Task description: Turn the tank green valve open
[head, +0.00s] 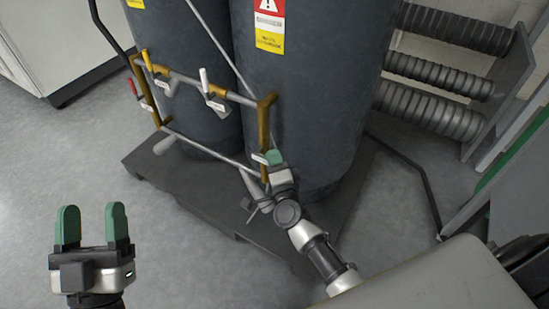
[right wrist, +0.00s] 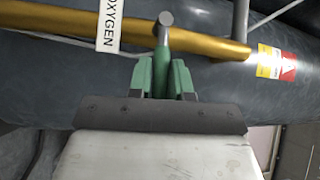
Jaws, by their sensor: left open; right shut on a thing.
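The green valve handle (right wrist: 163,43) with a grey round end shows in the right wrist view, in front of a yellow pipe (right wrist: 205,47). My right gripper (right wrist: 167,78) is shut on this handle, with one green finger on each side. In the head view my right gripper (head: 274,160) is at the lower right corner of the pipe frame (head: 265,120) on the tanks; the handle cannot be told apart from the green fingers there. A white OXYGEN tag (right wrist: 109,25) hangs beside the handle. My left gripper (head: 90,226) is open and empty, over the floor at lower left.
Two dark tanks (head: 310,100) stand on a dark pallet (head: 215,205). The frame also has a red handle (head: 132,87), a yellow handle (head: 148,60) and a white handle (head: 204,80). Ribbed hoses (head: 430,90) are at the right. The floor at left is clear.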

